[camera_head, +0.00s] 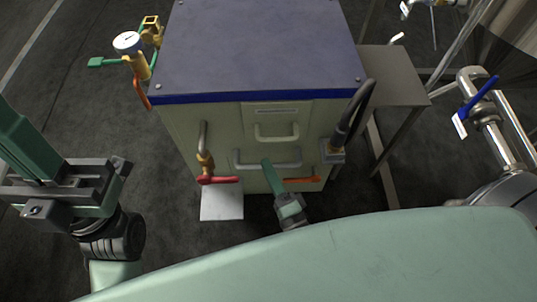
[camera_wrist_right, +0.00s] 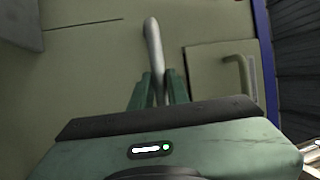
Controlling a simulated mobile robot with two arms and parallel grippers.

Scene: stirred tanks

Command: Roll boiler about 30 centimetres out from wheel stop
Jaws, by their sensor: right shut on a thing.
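The boiler (camera_head: 258,48) is a cream box with a dark blue-grey top, upright on the dark floor in front of me. Its front carries a wide grey bar handle (camera_head: 252,164) low in the middle. My right gripper (camera_head: 268,166) is shut on this handle. In the right wrist view, the handle (camera_wrist_right: 153,45) runs between the two green fingers (camera_wrist_right: 159,90), close to the boiler's front (camera_wrist_right: 90,60). My left gripper (camera_head: 40,160) is off to the left, away from the boiler; its finger opening is unclear. I cannot make out a wheel stop.
A pressure gauge (camera_head: 127,42) and valves stick out at the boiler's left. A white plate (camera_head: 222,204) lies on the floor below. A metal table (camera_head: 392,78) and pipework (camera_head: 497,125) stand right.

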